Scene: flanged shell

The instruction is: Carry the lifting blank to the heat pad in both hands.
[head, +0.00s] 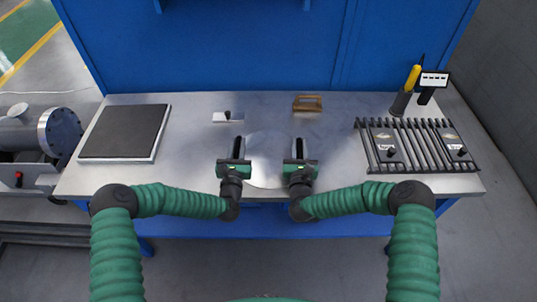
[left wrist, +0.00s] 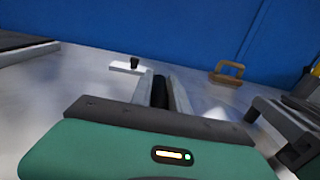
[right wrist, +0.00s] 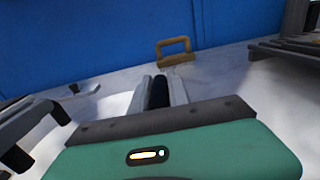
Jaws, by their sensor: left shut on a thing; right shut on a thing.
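The lifting blank (head: 268,158) looks like a round, shiny metal disc at the middle front of the table in the head view. My left gripper (head: 239,147) is at its left side and my right gripper (head: 299,148) at its right side. Each is shut on a dark grip, seen between the fingers in the left wrist view (left wrist: 160,92) and the right wrist view (right wrist: 160,92). The grippers hide the disc's sides. I cannot tell whether it touches the table. The heat pad (head: 125,131), a dark square slab with a pale edge, lies at the table's left end, empty.
A slatted rack (head: 417,166) with two dark knobbed plates stands on the right. A small white plate with a black knob (head: 221,117) and a brown handled block (head: 307,103) lie behind the disc. A yellow-topped tool (head: 412,79) stands back right. The table between disc and pad is clear.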

